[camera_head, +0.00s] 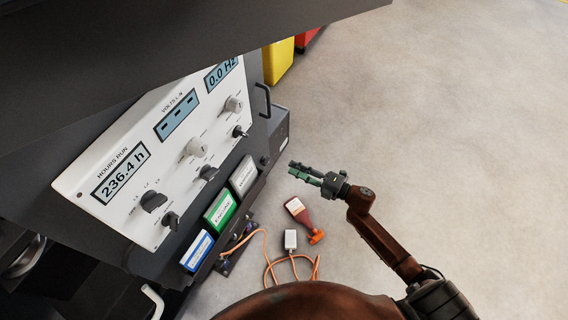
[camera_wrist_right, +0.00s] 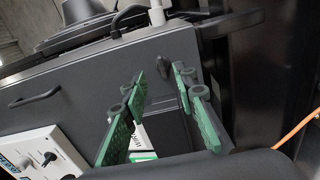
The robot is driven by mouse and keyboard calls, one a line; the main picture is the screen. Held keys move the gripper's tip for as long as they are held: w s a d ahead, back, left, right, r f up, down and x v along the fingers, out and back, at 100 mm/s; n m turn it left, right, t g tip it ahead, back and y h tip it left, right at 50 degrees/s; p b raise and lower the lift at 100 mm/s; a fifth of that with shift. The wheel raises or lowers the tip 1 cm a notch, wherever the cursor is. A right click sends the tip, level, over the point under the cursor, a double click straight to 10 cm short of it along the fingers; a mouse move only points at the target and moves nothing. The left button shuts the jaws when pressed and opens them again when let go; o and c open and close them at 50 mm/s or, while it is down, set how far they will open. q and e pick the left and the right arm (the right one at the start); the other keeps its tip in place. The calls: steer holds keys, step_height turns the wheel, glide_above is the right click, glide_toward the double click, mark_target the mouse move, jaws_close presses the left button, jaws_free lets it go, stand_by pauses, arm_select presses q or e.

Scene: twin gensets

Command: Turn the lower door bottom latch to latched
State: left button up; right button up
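The bottom latch (camera_wrist_right: 163,67) is a small dark knob near a corner of a dark grey door (camera_wrist_right: 90,85) in the right wrist view. In the head view a small dark knob (camera_head: 264,161), which looks like the same latch, sits at the cabinet's lower edge. My right gripper (camera_head: 302,171), with green fingers, is right of it and apart from it. In the right wrist view the gripper (camera_wrist_right: 160,90) has its fingers spread with nothing between them, and the latch shows beyond them. The exact latch angle is hard to read. My left gripper is not in view.
A white control panel (camera_head: 135,165) with knobs and displays is on the left. A black handle (camera_head: 263,100) is on the door. Booklets (camera_head: 221,207), a red-brown bottle (camera_head: 299,212) and a white box with orange cable (camera_head: 290,240) are below. Floor to the right is clear.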

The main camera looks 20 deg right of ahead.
steer(key=shift+v, duration=1.5)
